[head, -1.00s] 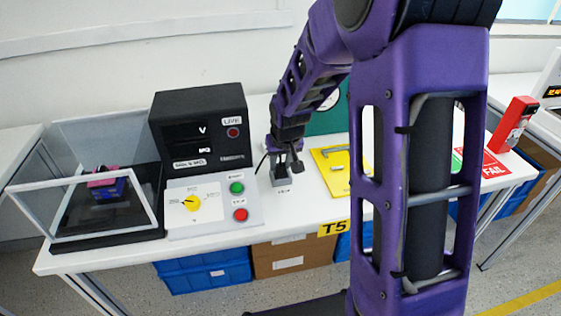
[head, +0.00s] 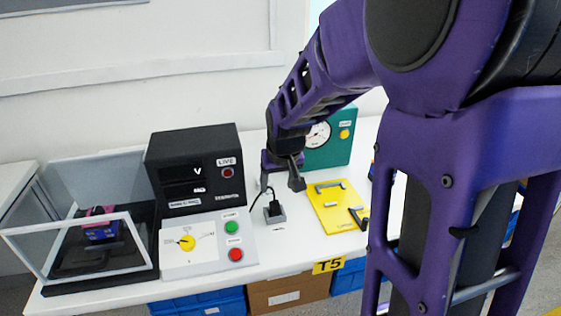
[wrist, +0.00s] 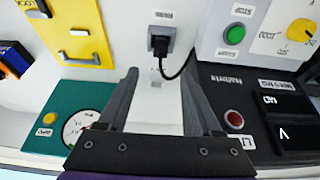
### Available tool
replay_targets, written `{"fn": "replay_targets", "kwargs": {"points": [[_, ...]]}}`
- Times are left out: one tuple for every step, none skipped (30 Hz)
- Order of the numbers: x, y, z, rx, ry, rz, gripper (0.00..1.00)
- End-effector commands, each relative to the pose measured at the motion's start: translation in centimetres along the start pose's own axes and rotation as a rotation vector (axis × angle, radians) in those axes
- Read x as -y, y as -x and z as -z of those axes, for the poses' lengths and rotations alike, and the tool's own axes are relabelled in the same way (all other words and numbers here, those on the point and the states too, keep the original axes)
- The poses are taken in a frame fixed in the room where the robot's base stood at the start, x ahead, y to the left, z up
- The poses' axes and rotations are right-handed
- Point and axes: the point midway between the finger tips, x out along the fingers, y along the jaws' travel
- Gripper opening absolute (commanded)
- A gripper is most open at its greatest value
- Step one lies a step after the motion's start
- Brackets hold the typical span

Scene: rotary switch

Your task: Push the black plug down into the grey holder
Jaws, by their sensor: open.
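The black plug (head: 274,208) sits upright in the small grey holder (head: 279,219) on the white table. Its black cable loops up from it. In the wrist view the plug (wrist: 159,47) shows at the top middle, in the holder (wrist: 170,33). I cannot tell exactly how deep it sits. My gripper (head: 280,184) is open and empty, above and behind the plug and apart from it.
A panel with a yellow dial (head: 187,243), a green button (head: 231,228) and a red button (head: 236,254) stands left. A black meter (head: 196,168) is behind it. A yellow board (head: 340,207) lies right; a teal gauge box (head: 329,150) stands behind. A clear case (head: 80,235) is far left.

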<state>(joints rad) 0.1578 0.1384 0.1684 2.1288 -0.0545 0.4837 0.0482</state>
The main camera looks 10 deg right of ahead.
Motion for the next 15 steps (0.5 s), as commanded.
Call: {"fn": "replay_targets", "kwargs": {"points": [[0.0, 1.6, 0.2, -0.005, -0.002, -0.001, 0.66], [0.0, 2.3, 0.2, -0.005, -0.002, -0.001, 0.66], [0.0, 3.2, 0.2, -0.005, -0.001, -0.001, 0.66], [0.0, 3.8, 0.2, -0.005, 0.000, -0.001, 0.66], [0.0, 4.3, 0.2, -0.004, -0.001, 0.000, 0.66], [0.0, 5.0, 0.1, -0.004, -0.001, 0.000, 0.66], [0.0, 5.5, 0.1, -0.003, -0.001, 0.000, 0.66], [0.0, 5.9, 0.1, -0.004, -0.001, 0.000, 0.66], [0.0, 6.4, 0.1, -0.003, -0.001, 0.000, 0.66], [0.0, 6.7, 0.1, -0.002, -0.001, 0.000, 0.66], [0.0, 6.9, 0.1, -0.002, 0.000, 0.000, 0.66], [0.0, 7.2, 0.1, -0.002, 0.000, 0.000, 0.66], [0.0, 7.3, 0.1, -0.002, 0.000, 0.000, 0.66], [0.0, 7.5, 0.0, -0.001, 0.000, 0.000, 0.66], [0.0, 7.6, 0.0, 0.000, 0.000, 0.001, 0.66]]}}
